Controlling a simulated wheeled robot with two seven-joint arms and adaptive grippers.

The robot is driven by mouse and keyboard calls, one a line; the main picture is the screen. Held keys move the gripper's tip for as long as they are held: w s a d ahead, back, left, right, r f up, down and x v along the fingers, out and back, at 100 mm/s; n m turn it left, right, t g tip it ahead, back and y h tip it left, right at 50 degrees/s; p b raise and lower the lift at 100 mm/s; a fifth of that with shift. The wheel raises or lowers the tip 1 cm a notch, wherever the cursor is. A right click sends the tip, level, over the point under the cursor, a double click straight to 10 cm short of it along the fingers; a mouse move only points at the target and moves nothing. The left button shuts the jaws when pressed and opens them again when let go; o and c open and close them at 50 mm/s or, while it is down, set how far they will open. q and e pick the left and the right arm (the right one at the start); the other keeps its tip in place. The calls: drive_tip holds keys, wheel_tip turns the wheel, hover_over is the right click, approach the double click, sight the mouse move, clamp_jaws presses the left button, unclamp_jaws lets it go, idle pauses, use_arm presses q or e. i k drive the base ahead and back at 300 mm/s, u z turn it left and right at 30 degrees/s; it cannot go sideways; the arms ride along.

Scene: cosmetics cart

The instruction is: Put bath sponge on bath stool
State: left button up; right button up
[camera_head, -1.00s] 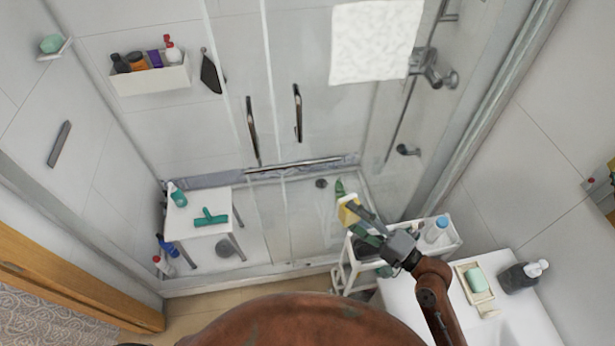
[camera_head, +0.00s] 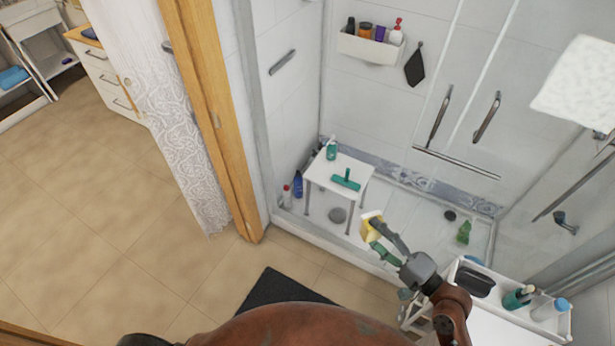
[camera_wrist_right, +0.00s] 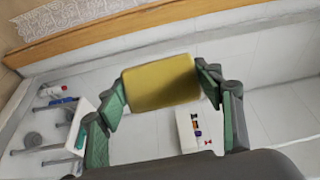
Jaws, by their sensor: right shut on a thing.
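The yellow bath sponge (camera_head: 371,226) is in the jaws of my right gripper (camera_head: 382,236), held in the air in front of the shower. In the right wrist view the sponge (camera_wrist_right: 160,82) sits between both green fingers of the right gripper (camera_wrist_right: 162,90). The white bath stool (camera_head: 322,172) stands in the shower, up and left of the sponge in the head view, apart from it. A green pump bottle (camera_head: 331,150) and a green squeegee (camera_head: 346,180) are on its seat. My left gripper is not in view.
A white cart (camera_head: 493,312) with bottles and a dark box stands at the lower right. Glass shower doors with metal handles (camera_head: 487,117) are at the right. Bottles (camera_head: 297,184) stand on the floor left of the stool. A dark mat (camera_head: 285,290) lies on the tiled floor.

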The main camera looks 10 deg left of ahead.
sight(324, 168)
drive_tip(key=u, duration=0.45)
drive_tip(key=i, duration=0.85)
drive_tip(key=u, duration=0.6)
drive_tip(key=i, duration=0.65)
drive_tip(key=u, duration=0.1)
